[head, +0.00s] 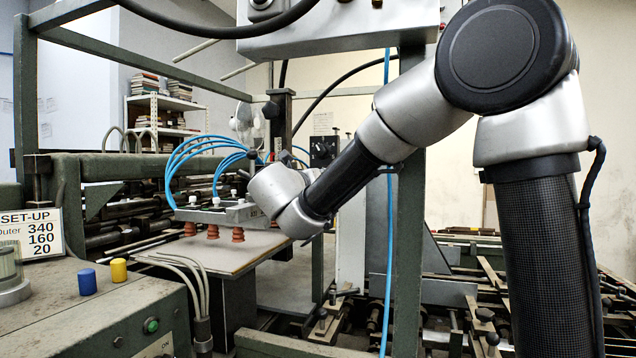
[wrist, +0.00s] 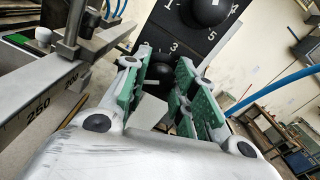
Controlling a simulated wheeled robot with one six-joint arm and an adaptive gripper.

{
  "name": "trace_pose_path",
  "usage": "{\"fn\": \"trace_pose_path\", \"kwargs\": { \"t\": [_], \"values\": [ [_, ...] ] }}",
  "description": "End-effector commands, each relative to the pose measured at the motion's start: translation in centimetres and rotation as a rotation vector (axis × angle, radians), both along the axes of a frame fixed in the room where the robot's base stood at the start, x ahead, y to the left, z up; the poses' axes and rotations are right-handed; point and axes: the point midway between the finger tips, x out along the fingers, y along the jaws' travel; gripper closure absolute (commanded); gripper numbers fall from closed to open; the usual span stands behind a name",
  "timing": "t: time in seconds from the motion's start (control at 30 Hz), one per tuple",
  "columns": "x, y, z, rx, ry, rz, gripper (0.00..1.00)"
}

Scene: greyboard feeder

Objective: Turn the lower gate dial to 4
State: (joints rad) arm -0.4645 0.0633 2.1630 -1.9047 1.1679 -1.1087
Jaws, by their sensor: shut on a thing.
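The black dial panel (wrist: 184,42) with white numbers is at the top of the wrist view. The upper dial (wrist: 208,10) is a round black knob at its top. The lower gate dial (wrist: 158,74) is a dark knob, partly hidden between the green-padded fingers of my gripper (wrist: 165,66). The fingers are shut on this knob, one on each side. Its pointer cannot be read; a 3 and a 5 show on the panel near it. In the head view the panel's upper dial (head: 322,150) shows behind my wrist, which hides the lower dial and my fingers.
A suction bar (head: 215,214) with blue hoses and red cups hangs left of my wrist, over a greyboard sheet (head: 215,250). A ruled metal bar (wrist: 52,92) runs close on the left in the wrist view. A set-up card (head: 32,234) reads 340, 160, 20. A green post (head: 405,230) stands near my arm.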

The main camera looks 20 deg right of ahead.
Motion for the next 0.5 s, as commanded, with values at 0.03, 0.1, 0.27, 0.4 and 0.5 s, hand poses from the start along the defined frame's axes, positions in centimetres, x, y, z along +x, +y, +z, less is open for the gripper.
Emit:
{"fn": "trace_pose_path", "kwargs": {
  "t": [0.03,0.1,0.27,0.4,0.5],
  "values": [
    [-0.01,0.0,0.0,0.001,-0.001,0.0,0.97],
    [-0.01,0.0,0.0,0.006,-0.004,0.0,0.97],
    [-0.02,-0.01,0.01,0.038,-0.026,0.0,0.97],
    [-0.01,-0.03,0.02,0.099,-0.066,0.0,0.97],
    [-0.01,-0.04,0.02,0.16,-0.107,0.0,0.97]
  ]
}}
